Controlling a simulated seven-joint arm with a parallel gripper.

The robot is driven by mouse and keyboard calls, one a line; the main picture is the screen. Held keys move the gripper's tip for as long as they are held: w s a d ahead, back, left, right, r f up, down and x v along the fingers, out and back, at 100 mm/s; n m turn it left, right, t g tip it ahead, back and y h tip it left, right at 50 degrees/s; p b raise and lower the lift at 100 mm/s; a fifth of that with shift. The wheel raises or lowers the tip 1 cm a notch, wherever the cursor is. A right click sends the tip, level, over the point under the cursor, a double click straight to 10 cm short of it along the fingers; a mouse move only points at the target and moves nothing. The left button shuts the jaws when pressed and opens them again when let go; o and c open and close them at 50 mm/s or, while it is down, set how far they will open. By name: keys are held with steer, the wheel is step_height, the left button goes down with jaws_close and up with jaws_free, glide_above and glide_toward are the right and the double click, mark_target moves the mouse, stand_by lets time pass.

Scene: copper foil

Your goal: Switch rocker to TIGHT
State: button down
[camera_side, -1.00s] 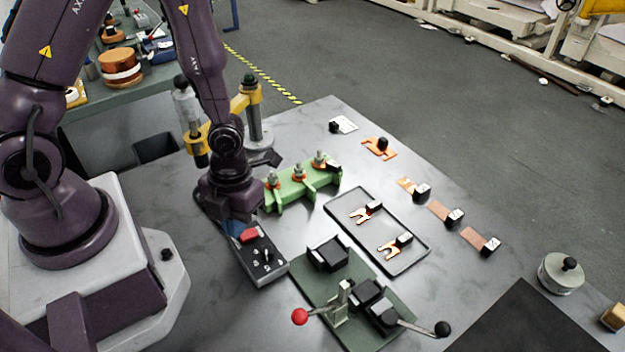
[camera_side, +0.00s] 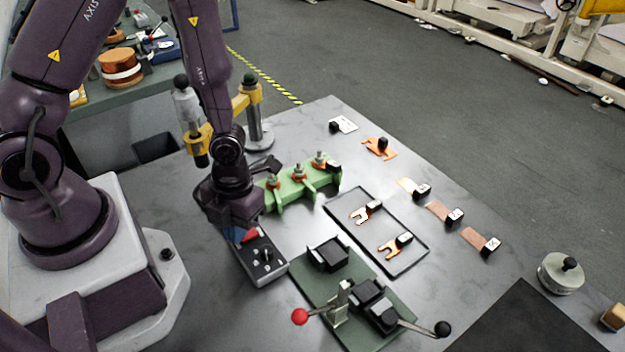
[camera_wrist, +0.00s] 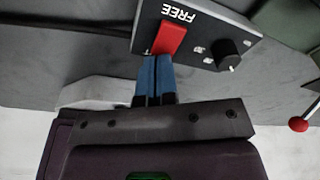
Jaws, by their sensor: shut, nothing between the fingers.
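The red rocker (camera_wrist: 170,38) sits on a dark control box with a light front edge. White lettering reading FREE (camera_wrist: 179,13) is printed beyond its far end in the wrist view. No TIGHT lettering is readable; the fingers cover the area at the rocker's near end. In the side view the rocker (camera_side: 250,236) is partly covered by my gripper. My gripper (camera_wrist: 157,57) is shut and empty, its blue fingers side by side and pointing at the rocker's near end. The fingertips overlap that end in the picture; I cannot tell whether they touch it.
A black knob (camera_wrist: 229,48) and small toggles are on the same box. A green fixture (camera_side: 308,190) with several posts stands close behind the gripper. A green plate with a red-knobbed lever (camera_side: 300,316) is at the front. A tray (camera_side: 407,268) holds copper pieces to the right.

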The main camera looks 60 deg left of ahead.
step_height(320, 180, up, 7)
stand_by(0.9)
